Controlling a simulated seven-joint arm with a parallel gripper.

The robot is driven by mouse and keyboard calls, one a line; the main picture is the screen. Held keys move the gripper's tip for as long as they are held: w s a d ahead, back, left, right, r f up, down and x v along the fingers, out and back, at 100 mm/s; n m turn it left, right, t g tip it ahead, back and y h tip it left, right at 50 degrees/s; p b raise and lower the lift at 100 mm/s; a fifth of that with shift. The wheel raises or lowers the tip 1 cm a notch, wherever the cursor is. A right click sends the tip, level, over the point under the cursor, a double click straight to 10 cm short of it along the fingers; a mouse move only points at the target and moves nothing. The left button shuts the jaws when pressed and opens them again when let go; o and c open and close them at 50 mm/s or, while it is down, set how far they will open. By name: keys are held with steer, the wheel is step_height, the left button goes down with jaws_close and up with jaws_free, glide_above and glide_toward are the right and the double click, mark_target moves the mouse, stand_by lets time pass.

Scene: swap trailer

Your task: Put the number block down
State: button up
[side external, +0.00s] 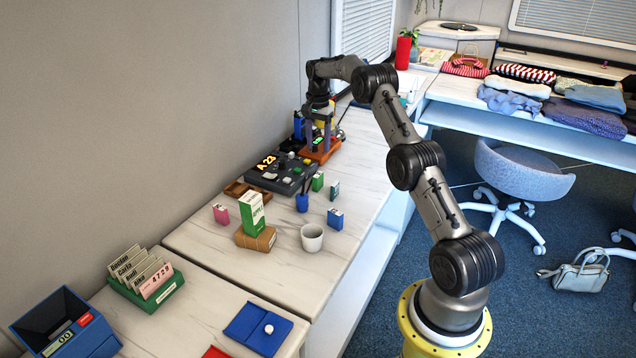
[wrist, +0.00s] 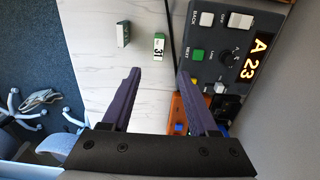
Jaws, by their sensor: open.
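A small white and green block marked 31 (wrist: 159,46) stands on the pale worktop beside the control panel in the wrist view. It is probably the green block (side external: 318,182) in the side view. A second green and grey block (wrist: 123,34) stands a little apart from it; in the side view a similar block (side external: 334,190) is nearby. My gripper (wrist: 159,74) is open, its purple fingers spread with nothing between them. In the side view my gripper (side external: 320,142) is over the orange stand, behind the blocks. The block marked 31 lies beyond the fingertips, apart from them.
The dark control panel (side external: 276,176) reading A 23 lies along the wall, and the orange stand (side external: 326,156) is beside it. Worktop right of the panel is fairly clear.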

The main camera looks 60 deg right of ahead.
glide_above(318, 174)
step_height(318, 174, down, 6)
steer(key=shift+w+d+f, duration=0.1)
steer(key=shift+d+f, duration=0.05)
steer(key=shift+f, duration=0.1)
steer(key=shift+a+f, duration=0.15)
steer(key=shift+f, duration=1.25)
steer(key=shift+a+f, duration=0.1)
steer(key=shift+f, duration=1.25)
jaws_close()
